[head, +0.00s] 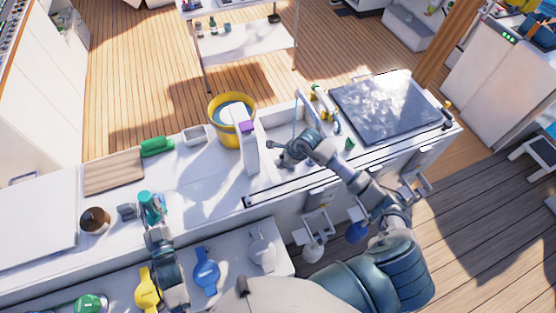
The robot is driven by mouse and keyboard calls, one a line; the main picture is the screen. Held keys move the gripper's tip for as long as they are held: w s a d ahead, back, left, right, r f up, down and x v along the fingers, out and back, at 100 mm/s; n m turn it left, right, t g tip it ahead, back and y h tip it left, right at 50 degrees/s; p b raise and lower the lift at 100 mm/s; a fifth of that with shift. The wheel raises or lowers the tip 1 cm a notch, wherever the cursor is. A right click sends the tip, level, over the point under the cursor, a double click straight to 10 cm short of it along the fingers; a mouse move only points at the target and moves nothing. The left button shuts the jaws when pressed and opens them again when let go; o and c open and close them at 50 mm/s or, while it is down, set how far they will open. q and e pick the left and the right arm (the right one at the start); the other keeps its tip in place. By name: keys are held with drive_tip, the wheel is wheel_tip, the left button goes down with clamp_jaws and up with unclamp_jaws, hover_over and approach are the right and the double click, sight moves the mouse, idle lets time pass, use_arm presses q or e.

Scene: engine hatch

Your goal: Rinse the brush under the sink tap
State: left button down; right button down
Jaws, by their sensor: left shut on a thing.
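My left gripper (148,197) is at the lower left of the head view, over the white counter. It is shut on a small teal thing (145,195), mostly hidden by the fingers; I cannot tell whether this is the brush. A green brush-like thing (157,147) lies farther back on the counter, apart from the gripper. My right gripper (283,157) is low over the sink area, right of the white bottle; its finger opening is unclear. The sink tap (308,107) rises behind it, with a thin blue line beside it.
A wooden board (113,172) and brown cup (95,220) are at left. A dark hatch panel (385,105) lies right of the tap.

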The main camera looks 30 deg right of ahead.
use_arm(q)
drive_tip(key=shift+d, duration=0.5)
use_arm(e)
drive_tip(key=shift+d+f, duration=0.15)
drive_tip(key=shift+d, duration=0.3)
drive_tip(key=shift+d+f+n+y+b, duration=0.25)
drive_tip(key=shift+d+n+y+b, duration=0.1)
drive_tip(key=shift+n+b, duration=0.6)
drive_tip(key=shift+a+g, duration=0.1)
drive_tip(key=shift+g, duration=0.2)
drive_tip(key=shift+s+a+r, duration=0.1)
drive_tip(key=shift+s+r, duration=0.1)
drive_tip(key=shift+r, duration=0.05)
drive_tip(key=c, duration=1.2)
unclamp_jaws()
drive_tip(key=shift+o, duration=1)
use_arm(q)
drive_tip(key=shift+d+f, duration=0.2)
drive_tip(key=shift+f, duration=0.3)
drive_tip(key=shift+d+f, duration=0.2)
drive_tip(key=shift+f, duration=0.3)
drive_tip(key=shift+a, duration=0.1)
use_arm(e)
drive_tip(key=v, duration=1.2)
drive_tip(key=shift+d, duration=0.3)
